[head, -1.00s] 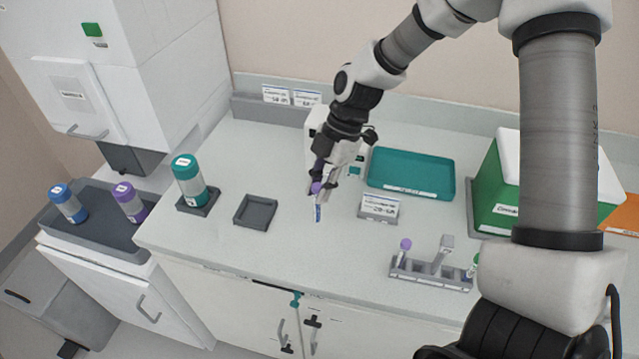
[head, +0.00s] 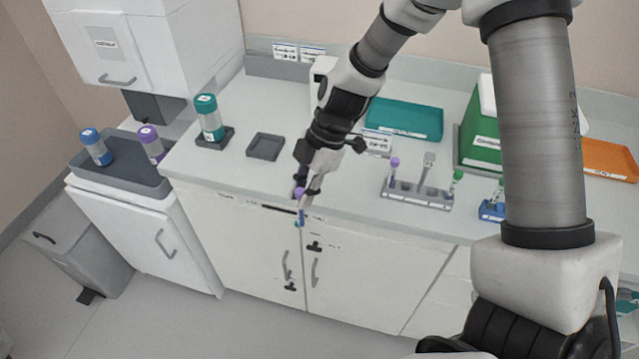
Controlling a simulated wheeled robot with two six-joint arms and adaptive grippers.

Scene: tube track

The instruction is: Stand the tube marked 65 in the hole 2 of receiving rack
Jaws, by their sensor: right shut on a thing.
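My right gripper (head: 303,192) is shut on a purple-capped tube (head: 301,216) with a pale and blue label. The tube hangs near upright in front of the counter's front edge, and its number cannot be read. To its right, a grey rack (head: 418,196) stands on the counter near the front edge. It holds a purple-capped tube (head: 394,170) at its left end and a green-capped tube (head: 456,181) at its right end, with a grey upright post between. Its hole numbers are too small to read. My left gripper is out of view.
A small blue rack (head: 491,211) stands right of the grey rack. A teal tray (head: 405,118), a green box (head: 478,140) and an orange tray (head: 610,160) are farther back. An empty grey square holder (head: 265,147) and a teal-capped bottle (head: 209,118) are left.

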